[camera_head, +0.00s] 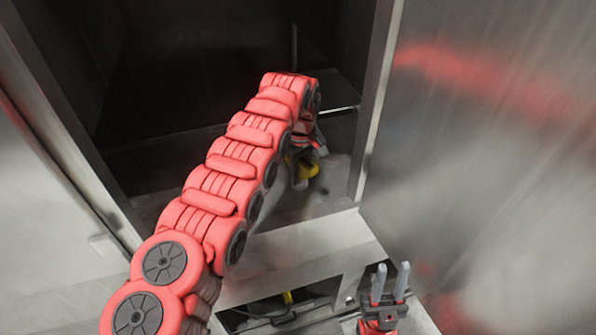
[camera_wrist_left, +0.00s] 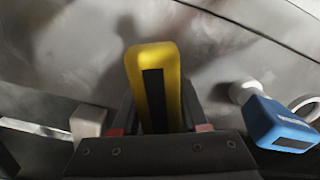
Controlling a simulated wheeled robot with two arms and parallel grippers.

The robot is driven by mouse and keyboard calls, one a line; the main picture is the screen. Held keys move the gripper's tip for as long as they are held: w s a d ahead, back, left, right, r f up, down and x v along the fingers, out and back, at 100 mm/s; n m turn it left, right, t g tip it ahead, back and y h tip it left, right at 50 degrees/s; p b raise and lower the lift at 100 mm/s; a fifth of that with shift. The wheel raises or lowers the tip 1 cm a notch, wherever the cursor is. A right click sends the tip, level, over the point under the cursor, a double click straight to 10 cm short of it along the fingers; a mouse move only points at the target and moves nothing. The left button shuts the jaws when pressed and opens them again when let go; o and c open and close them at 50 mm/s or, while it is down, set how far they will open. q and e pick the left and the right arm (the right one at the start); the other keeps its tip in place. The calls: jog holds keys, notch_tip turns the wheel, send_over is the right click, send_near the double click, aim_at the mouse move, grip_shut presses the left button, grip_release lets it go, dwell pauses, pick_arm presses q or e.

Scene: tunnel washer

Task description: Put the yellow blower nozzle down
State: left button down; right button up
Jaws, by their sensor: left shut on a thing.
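The yellow blower nozzle (camera_wrist_left: 170,62), with a dark stripe along it, sticks out between the fingers of my left gripper (camera_wrist_left: 160,125) in the left wrist view. The gripper is shut on it. In the head view my left arm reaches into the dark metal cabinet, and the left gripper (camera_head: 300,178) is partly hidden below the arm's end. A small part of the yellow nozzle (camera_head: 312,167) shows there, low over the cabinet floor; I cannot tell whether it touches. My right gripper (camera_head: 390,285) is at the lower right, fingers apart and empty.
The cabinet floor (camera_head: 335,172) has some bare room. A metal ledge (camera_head: 310,250) crosses its front, and a metal panel (camera_head: 480,150) stands at right. Below the ledge is an opening with another yellow piece (camera_head: 288,297). A blue object (camera_wrist_left: 282,125) lies right in the wrist view.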

pick_arm(q)
jog(key=c, duration=0.8)
grip_release()
jog(key=shift+d+f, duration=0.2)
jog(key=shift+c, duration=0.2)
jog(key=shift+o, duration=1.2)
jog(key=shift+w, duration=0.15)
jog(key=shift+o, duration=0.9)
jog(key=shift+a, duration=0.45)
jog(key=shift+d, duration=0.2)
jog(key=shift+r+p, duration=0.4)
jog(key=shift+p, duration=0.05)
notch_tip(320, 180, up, 2)
jog(key=shift+r+b, duration=0.1)
jog(key=shift+b, duration=1.05)
notch_tip(320, 180, up, 4)
jog(key=shift+f+p, duration=0.1)
jog(key=shift+p, duration=1.1)
jog(key=shift+r+p, duration=0.4)
jog(key=shift+a+r, duration=0.1)
jog(key=shift+r, duration=0.1)
jog(key=shift+f, duration=0.1)
